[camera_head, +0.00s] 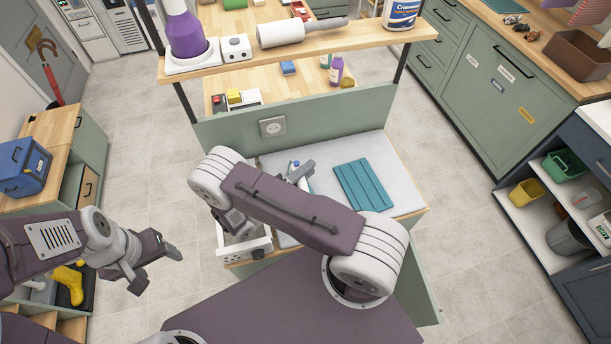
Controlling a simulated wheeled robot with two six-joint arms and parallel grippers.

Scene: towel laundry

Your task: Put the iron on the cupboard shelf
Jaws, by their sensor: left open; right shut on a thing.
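My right arm reaches across the middle and hides most of its own gripper. The grey fingertips of the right gripper (301,174) show just past the arm, above the pale board. They are shut on a small white and blue thing, probably the iron; too little of it shows to be sure. My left gripper (155,268) is open and empty at the left, over the floor. An open dark-blue cupboard (545,262) with white shelves stands at the right, well away from both grippers. Its shelves hold bins.
A folded teal towel (366,186) lies on the pale board right of my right gripper. A raised wooden shelf (345,42) behind carries a purple bottle (184,32) and a lint roller (290,33). A blue box (22,166) stands on the left cabinet. Floor is clear before the cupboard.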

